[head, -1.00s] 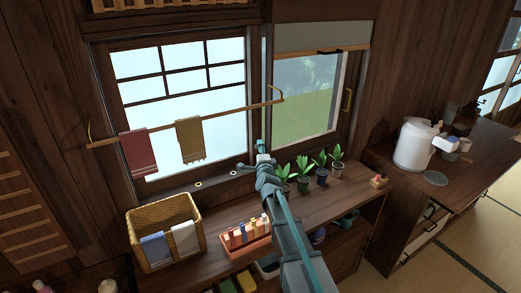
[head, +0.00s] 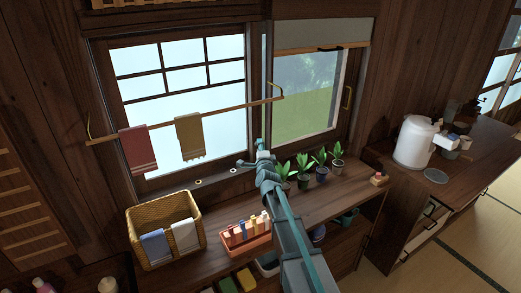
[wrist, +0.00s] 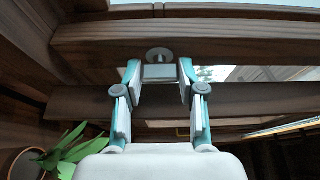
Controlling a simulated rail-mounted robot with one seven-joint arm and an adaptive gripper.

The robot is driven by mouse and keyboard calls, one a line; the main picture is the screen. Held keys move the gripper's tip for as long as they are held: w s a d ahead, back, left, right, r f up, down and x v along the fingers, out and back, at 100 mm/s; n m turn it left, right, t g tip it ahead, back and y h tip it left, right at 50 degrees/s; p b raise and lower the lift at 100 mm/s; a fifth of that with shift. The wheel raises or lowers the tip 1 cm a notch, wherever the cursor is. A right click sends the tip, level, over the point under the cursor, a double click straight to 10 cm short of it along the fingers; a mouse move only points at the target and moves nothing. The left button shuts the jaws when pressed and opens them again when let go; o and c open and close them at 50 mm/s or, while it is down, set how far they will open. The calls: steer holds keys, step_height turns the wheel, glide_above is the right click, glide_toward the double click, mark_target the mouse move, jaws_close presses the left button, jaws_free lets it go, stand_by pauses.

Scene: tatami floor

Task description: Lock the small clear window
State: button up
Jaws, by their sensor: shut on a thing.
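The clear window (head: 303,92) is the right-hand pane in the head view, with greenery behind it and a blind partly over its top. My gripper (head: 256,158) is at the lower part of the frame between the panes. In the wrist view my gripper (wrist: 159,72) has its two fingers on either side of a small pale block, which looks like the lock piece (wrist: 158,73). A round metal disc (wrist: 160,55) sits just beyond it on the wooden frame. In the head view my own arm hides the lock.
Several potted plants (head: 303,172) stand close to the right of my arm, and leaves (wrist: 70,150) show in the wrist view. A towel rail (head: 225,110) crosses the frosted window. A basket (head: 165,228) and a bottle tray (head: 245,236) are on the counter.

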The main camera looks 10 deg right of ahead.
steer(key=shift+f+n+b, duration=0.3)
steer(key=shift+b, duration=0.7)
steer(key=shift+r+n+t+b, duration=0.25)
steer(key=shift+n+t+b, duration=0.05)
steer(key=shift+b, duration=0.3)
steer(key=o, duration=1.1)
steer(key=shift+o, duration=0.2)
steer(key=shift+s, duration=0.1)
steer(key=s, duration=1.1)
steer(key=shift+s+a+f, duration=0.3)
steer(key=shift+s, duration=0.1)
